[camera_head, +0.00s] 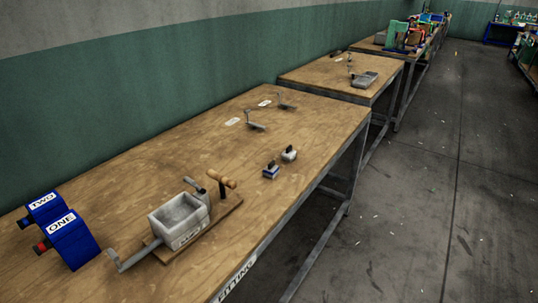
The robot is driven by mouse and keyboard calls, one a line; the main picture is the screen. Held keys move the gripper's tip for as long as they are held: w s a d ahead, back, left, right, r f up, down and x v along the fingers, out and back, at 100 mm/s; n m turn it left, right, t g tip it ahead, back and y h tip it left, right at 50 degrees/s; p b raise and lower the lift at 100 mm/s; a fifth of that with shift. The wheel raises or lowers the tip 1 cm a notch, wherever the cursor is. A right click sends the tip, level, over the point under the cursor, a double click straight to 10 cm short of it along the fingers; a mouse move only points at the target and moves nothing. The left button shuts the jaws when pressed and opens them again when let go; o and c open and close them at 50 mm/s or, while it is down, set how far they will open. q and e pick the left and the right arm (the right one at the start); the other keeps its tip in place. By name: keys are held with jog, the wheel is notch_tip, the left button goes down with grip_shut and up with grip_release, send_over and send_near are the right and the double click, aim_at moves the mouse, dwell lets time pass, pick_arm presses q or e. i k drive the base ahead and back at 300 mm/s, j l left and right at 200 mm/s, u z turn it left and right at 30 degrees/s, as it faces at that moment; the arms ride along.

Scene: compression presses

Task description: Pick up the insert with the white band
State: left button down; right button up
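Two small inserts with dark knobs stand near the right edge of the nearest wooden table. One insert has a pale whitish band (289,155) around its body. The other insert has a blue band (271,172) and stands just in front and to the left of it, a small gap apart. Both look upright. Neither of my grippers is in view.
A grey metal press box (180,219) with a wooden-grip lever stands on a board nearer me. Blue units marked ONE (70,240) and TWO (43,206) are at the left. Thin metal brackets (257,126) stand farther back. Open floor (420,220) lies right of the table (150,165).

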aim_at(288, 155)
jog(key=i+l+u, duration=0.1)
jog(key=u, duration=0.25)
jog(key=l+u, duration=0.2)
jog(key=u, duration=0.15)
jog(key=l+u, duration=0.8)
jog(key=l, duration=0.3)
jog(key=l+u, duration=0.1)
jog(key=l, duration=0.5)
jog(key=k+l+u, duration=0.1)
jog(key=l, duration=0.55)
jog(key=k+l+u, duration=0.1)
jog(key=l, duration=0.5)
